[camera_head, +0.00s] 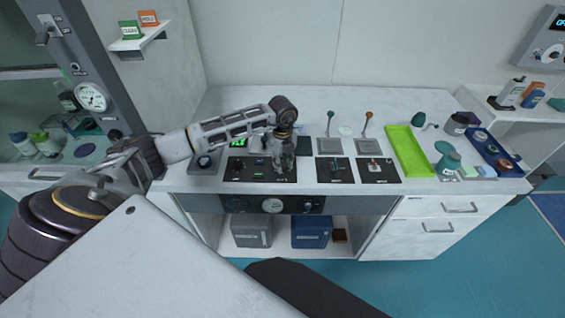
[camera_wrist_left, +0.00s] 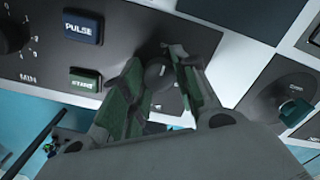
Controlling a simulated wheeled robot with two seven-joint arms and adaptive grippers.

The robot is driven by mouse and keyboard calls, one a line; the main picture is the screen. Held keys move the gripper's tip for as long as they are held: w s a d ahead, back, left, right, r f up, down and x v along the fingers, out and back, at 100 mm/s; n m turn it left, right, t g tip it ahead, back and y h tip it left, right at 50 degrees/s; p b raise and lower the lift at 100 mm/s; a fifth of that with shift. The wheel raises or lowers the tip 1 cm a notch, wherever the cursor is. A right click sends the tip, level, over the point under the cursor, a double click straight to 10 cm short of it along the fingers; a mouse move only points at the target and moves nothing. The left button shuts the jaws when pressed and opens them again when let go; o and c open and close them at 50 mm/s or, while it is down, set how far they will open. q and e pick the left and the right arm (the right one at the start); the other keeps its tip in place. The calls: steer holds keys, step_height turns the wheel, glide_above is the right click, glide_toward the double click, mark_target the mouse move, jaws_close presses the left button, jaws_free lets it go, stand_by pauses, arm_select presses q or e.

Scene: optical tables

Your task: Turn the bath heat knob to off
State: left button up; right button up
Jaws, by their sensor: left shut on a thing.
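My left gripper (camera_head: 284,163) reaches down to the right part of a black control panel (camera_head: 240,174) on the white counter. In the left wrist view, its two green-padded fingers (camera_wrist_left: 160,66) are shut on a round dark grey knob (camera_wrist_left: 157,74), one finger on each side. The knob's label and pointer are hidden, so I cannot read its setting or confirm that it is the bath heat knob. In the head view the fingers and wrist cover the knob. My right gripper is not in view.
In the wrist view, a blue PULSE button (camera_wrist_left: 83,27), a green START button (camera_wrist_left: 85,78) and a MIN dial (camera_wrist_left: 12,35) are close by. More panels with knobs (camera_head: 335,170) and a green tray (camera_head: 408,151) lie to the right. A gauge (camera_head: 272,205) is on the counter's front.

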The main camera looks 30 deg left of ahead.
mark_target(283, 163)
arm_select(q)
steer(key=shift+r, duration=0.1)
stand_by(0.4)
steer(key=o, duration=1)
step_height(283, 163, up, 12)
stand_by(0.4)
stand_by(0.3)
steer(key=shift+d, duration=0.1)
